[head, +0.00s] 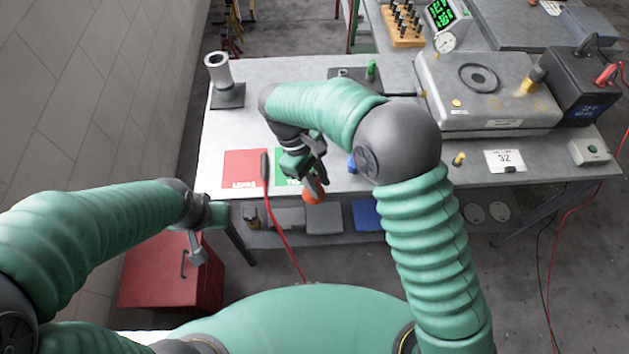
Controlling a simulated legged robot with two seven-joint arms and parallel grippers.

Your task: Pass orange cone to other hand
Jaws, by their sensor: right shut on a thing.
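The orange cone (312,191) shows as a small orange shape near the front edge of the grey table, left of the picture's middle. My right gripper (318,182) is shut on it, pointing down, and its fingers hide part of the cone. My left gripper (197,252) is lower and further left, off the table's front left corner and above a red box. It is apart from the cone. Its fingers are small and seen at a poor angle, so I cannot tell if they are open.
The grey table (235,125) carries a red card (245,169), a green card (287,160) and a grey upright cylinder (218,70). A red cable (284,235) hangs off the front edge. A red box (170,280) stands below left. Grey equipment (480,95) fills the right.

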